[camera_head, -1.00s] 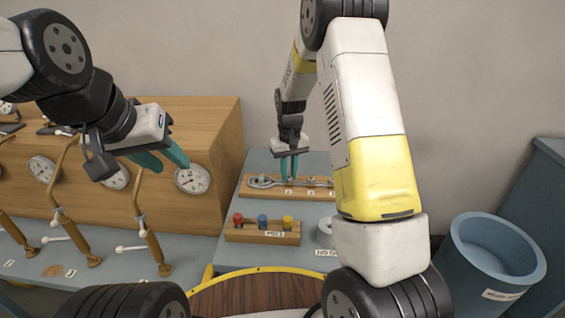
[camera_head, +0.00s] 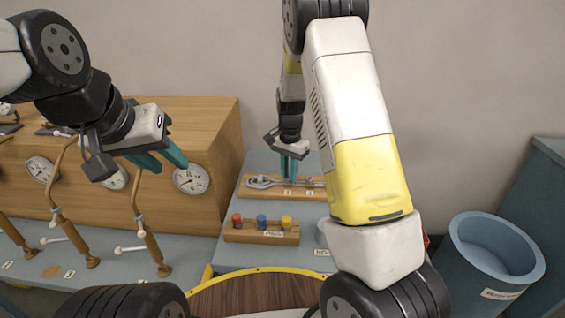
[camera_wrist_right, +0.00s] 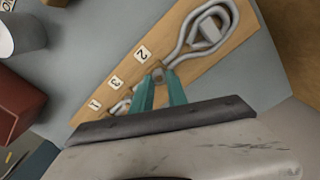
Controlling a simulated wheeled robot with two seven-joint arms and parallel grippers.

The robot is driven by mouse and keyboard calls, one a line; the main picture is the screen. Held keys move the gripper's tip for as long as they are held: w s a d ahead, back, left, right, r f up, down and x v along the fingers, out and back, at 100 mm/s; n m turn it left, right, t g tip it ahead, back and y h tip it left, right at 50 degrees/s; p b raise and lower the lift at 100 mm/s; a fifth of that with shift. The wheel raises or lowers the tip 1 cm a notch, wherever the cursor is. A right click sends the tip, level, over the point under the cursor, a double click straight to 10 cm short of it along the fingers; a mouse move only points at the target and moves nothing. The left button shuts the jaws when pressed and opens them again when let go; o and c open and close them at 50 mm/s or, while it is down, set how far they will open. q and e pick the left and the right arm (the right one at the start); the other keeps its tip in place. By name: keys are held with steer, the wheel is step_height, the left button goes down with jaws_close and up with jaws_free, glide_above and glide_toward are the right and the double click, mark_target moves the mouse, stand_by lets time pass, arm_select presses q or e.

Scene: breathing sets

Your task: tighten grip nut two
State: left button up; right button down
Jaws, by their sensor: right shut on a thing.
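My left gripper (camera_head: 161,160) is open and empty, in front of the wooden gauge cabinet.
A small wooden rack (camera_head: 262,236) with red, blue and yellow pegs stands in front of the board. Brass posts with white-ended levers (camera_head: 147,232) stand at left before the gauge cabinet (camera_head: 215,130). A blue bin (camera_head: 497,255) stands at right.

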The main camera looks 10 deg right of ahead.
steer(key=shift+m, duration=1.9)
steer(key=c, duration=1.3)
jaws_free()
steer(key=shift+r, duration=3.9)
